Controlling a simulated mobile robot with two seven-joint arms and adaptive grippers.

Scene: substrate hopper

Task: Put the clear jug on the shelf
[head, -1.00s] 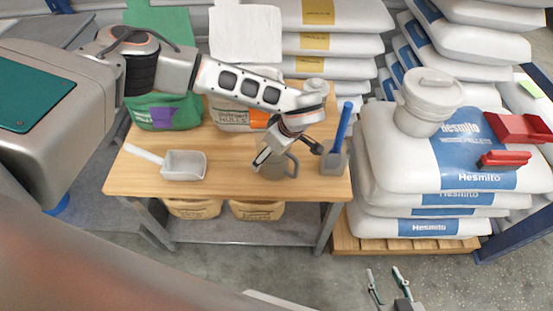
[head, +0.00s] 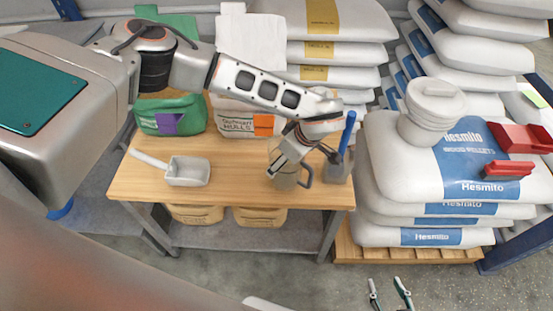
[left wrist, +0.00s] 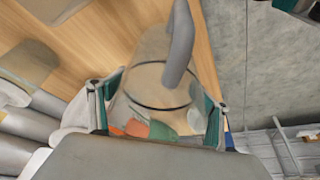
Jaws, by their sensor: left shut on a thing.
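The clear jug (head: 287,180) with a grey handle (head: 306,176) is at the front right of the wooden bench in the head view. My left gripper (head: 279,163) comes down from above and is shut on it. In the left wrist view the jug (left wrist: 150,80) sits between the two fingers, handle upward in the picture. I cannot tell whether its base touches the bench top. A grey lower shelf (head: 245,235) runs under the bench. My right gripper (head: 390,295) is open and empty at the bottom of the head view, over the floor.
A grey holder (head: 336,168) with a blue-handled tool stands close right of the jug. A white scoop (head: 188,171) lies on the bench's left. Tan sacks (head: 259,216) sit under the bench. Stacked Hesmito sacks (head: 390,150) stand right, bearing a lidded tub (head: 432,108).

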